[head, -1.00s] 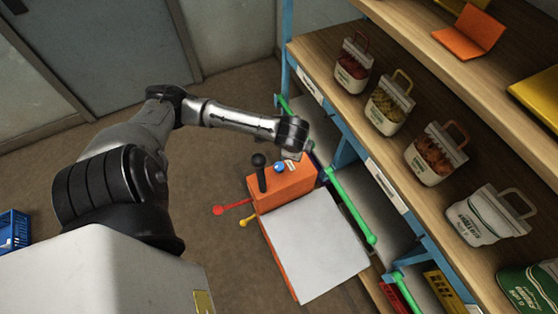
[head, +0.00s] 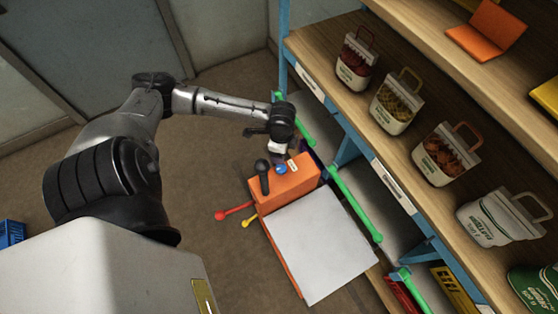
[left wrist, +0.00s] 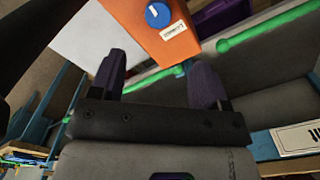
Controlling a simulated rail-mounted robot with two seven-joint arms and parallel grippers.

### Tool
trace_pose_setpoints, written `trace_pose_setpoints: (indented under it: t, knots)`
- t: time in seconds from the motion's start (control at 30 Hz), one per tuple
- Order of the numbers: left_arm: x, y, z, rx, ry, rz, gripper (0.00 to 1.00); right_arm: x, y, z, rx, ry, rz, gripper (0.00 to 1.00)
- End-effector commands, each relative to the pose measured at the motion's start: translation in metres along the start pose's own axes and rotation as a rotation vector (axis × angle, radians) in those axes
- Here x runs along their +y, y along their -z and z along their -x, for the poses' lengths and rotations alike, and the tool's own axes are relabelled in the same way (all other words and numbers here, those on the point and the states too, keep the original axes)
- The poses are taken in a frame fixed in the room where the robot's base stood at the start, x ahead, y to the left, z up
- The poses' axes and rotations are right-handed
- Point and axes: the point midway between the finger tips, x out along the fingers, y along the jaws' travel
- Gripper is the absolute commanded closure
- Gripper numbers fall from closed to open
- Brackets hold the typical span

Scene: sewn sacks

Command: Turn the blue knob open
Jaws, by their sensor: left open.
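The blue knob (head: 281,169) sits on top of an orange box (head: 297,186), beside a small white label (head: 293,164). In the left wrist view the knob (left wrist: 158,14) shows a white pointer line, with the label (left wrist: 172,31) just below it. My left gripper (head: 276,150) is just above and behind the box in the head view, apart from the knob. In the left wrist view its two dark fingers (left wrist: 156,82) are spread with nothing between them, and the knob lies beyond their tips. My right gripper is in neither view.
A black upright handle (head: 262,177) stands next to the knob. Red (head: 234,211) and yellow (head: 251,219) levers stick out of the box's left side. A white panel (head: 322,246) lies in front. Shelves with sacks (head: 393,103) and green rails (head: 355,204) stand at the right.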

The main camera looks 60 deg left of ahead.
Motion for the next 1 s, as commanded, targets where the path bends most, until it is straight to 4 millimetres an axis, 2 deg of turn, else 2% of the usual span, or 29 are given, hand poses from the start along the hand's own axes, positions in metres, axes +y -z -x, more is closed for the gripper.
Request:
trace_pose_setpoints:
  t: [0.3,0.5,0.7,1.0]
  knots:
    - [0.001,0.0,-0.061,-0.002,-0.002,0.003,0.31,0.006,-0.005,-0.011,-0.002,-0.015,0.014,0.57]
    - [0.001,0.0,-0.093,-0.001,-0.001,0.002,0.31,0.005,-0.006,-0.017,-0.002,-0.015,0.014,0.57]
    - [0.0,0.0,-0.114,-0.001,0.0,0.001,0.31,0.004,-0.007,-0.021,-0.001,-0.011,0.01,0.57]
    - [0.0,-0.001,-0.123,-0.001,0.001,0.0,0.31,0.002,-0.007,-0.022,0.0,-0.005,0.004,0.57]
